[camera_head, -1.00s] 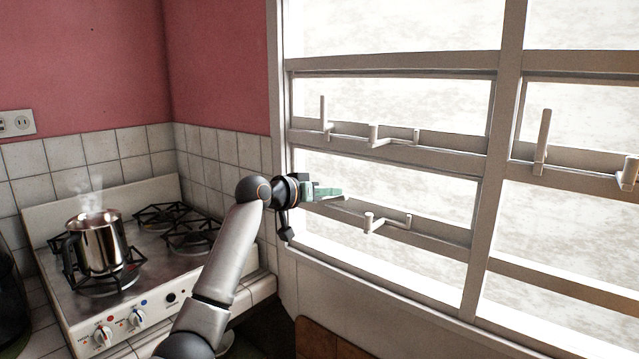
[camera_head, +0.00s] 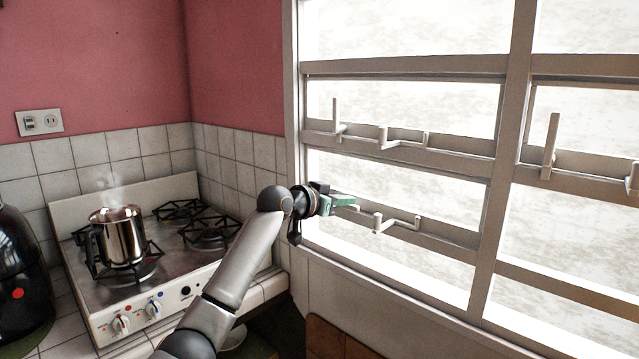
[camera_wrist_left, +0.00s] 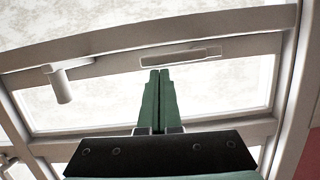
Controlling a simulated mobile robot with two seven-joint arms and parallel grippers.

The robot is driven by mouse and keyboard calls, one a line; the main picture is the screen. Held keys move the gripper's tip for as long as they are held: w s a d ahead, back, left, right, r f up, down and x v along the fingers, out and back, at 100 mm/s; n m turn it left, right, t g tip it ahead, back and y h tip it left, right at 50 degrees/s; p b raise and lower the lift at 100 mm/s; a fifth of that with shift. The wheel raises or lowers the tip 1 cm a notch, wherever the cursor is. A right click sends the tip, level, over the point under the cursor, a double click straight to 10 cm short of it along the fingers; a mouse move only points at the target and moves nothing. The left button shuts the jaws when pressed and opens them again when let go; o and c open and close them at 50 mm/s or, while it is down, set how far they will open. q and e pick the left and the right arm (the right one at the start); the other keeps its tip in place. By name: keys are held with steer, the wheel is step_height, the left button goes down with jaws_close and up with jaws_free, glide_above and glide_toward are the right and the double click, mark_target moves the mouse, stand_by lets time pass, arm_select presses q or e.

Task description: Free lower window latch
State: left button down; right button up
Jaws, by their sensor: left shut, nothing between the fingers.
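My left gripper (camera_head: 352,203) has green fingers and is at the left end of the lower window rail (camera_head: 445,247). Its fingers are shut with nothing between them, as the left wrist view (camera_wrist_left: 158,72) also shows. Just past the fingertips, in the left wrist view, a pale latch lever (camera_wrist_left: 180,57) lies along the rail. The fingertips are close to it; I cannot tell whether they touch. In the head view the gripper mostly hides this lever. A white handle (camera_head: 397,223) sits on the same rail to the right, and its knob shows in the left wrist view (camera_wrist_left: 62,84). My right gripper is not in view.
An upper rail has an upright latch lever (camera_head: 336,118) and a handle (camera_head: 403,140). Another upright lever (camera_head: 550,145) is in the right window. A steaming pot (camera_head: 118,236) stands on the stove (camera_head: 185,262) to the left. The window frame post (camera_head: 293,110) is close beside my wrist.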

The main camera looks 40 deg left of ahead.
arm_select(q)
steer(key=shift+r, duration=0.1)
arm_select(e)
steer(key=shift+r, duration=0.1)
arm_select(q)
steer(key=s+r, duration=0.6)
steer(key=s, duration=0.3)
steer(key=shift+s+a+r, duration=0.15)
steer(key=shift+s, duration=0.25)
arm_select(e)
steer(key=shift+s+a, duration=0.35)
